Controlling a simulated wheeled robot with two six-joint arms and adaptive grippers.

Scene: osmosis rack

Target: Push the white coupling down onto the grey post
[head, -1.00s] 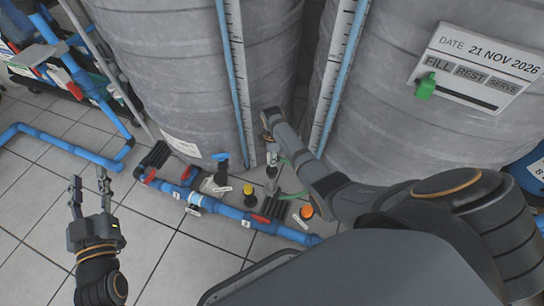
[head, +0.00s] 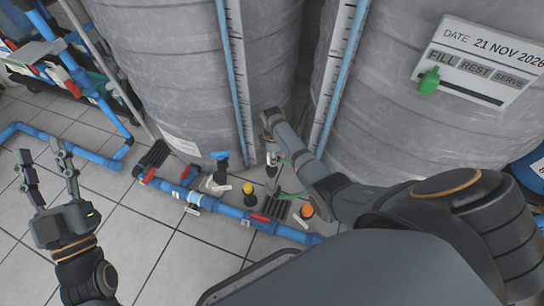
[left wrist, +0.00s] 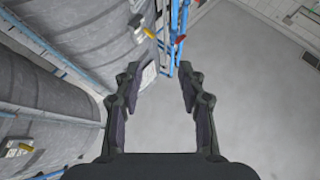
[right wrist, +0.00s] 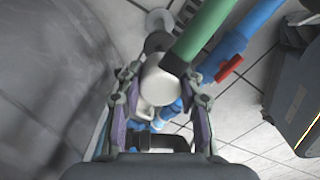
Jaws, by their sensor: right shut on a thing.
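The white coupling (right wrist: 160,82) is between the fingers of my right gripper (right wrist: 162,78), which is shut on it. A green hose (right wrist: 205,30) runs off beside the coupling. A dark grey round piece, apparently the grey post (right wrist: 157,42), lies in line with the coupling's far end. In the head view, the grey post (head: 271,172) stands on the floor just below the coupling. I cannot tell how far the coupling sits on it. My left gripper (head: 42,160) is open and empty at the left, above the floor, and its spread fingers show in the left wrist view (left wrist: 158,85).
Large grey tanks (head: 160,70) stand close behind my right gripper. A blue pipe (head: 225,209) with red handles runs along the floor in front. A blue-topped valve (head: 220,168), a yellow cap (head: 247,188) and an orange cap (head: 307,211) stand nearby.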

